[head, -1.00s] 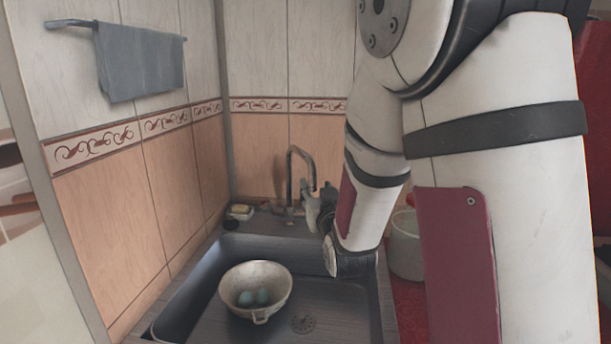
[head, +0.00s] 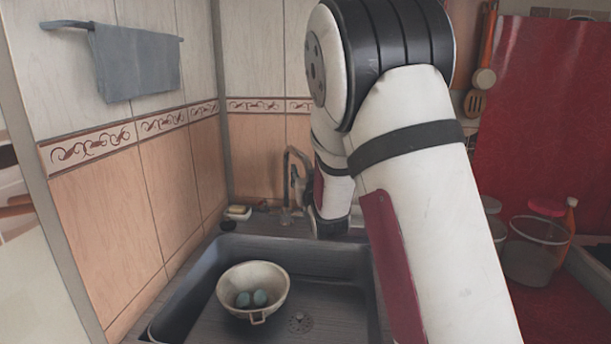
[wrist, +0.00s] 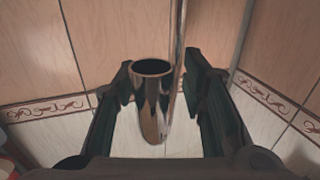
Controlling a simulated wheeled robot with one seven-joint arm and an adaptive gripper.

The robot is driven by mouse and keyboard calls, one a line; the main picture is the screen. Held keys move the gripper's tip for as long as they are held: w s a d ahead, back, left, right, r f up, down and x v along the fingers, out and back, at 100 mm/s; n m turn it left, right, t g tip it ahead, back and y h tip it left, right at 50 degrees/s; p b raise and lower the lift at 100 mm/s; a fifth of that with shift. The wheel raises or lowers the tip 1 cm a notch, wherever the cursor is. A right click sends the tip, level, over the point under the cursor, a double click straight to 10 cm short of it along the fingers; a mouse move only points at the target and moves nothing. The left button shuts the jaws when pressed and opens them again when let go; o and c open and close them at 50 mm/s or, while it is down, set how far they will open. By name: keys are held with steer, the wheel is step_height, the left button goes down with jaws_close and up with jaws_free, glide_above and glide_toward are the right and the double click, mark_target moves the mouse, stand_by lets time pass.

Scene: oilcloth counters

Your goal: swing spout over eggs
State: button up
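The chrome spout (head: 286,180) rises at the back of the sink, left of my arm. In the wrist view its open-ended tube (wrist: 153,105) stands between the two fingers of my gripper (wrist: 160,95). The fingers are open, with a visible gap on each side of the tube. In the head view my gripper (head: 298,180) is right beside the spout, partly hidden by my arm.
The dark sink (head: 330,262) has a drain (head: 300,322) right of the colander. A soap dish (head: 238,212) sits at the back left rim. Tiled walls (head: 255,150) close off the left and back. A clear red-lidded container (head: 530,258) stands on the right counter.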

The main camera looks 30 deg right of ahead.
jaws_close()
steer(key=w+a+m+g+h, duration=0.1)
steer(key=w+a+h, duration=0.3)
steer(key=a, duration=0.7)
steer(key=shift+w+r+m+g+b, duration=0.15)
steer(key=shift+w+m+g+b, duration=0.25)
steer(key=shift+m, duration=0.5)
steer(key=shift+w+a+r, duration=0.1)
steer(key=shift+w+a, duration=0.05)
steer(key=shift+c, duration=0.5)
jaws_free()
steer(key=shift+o, duration=0.5)
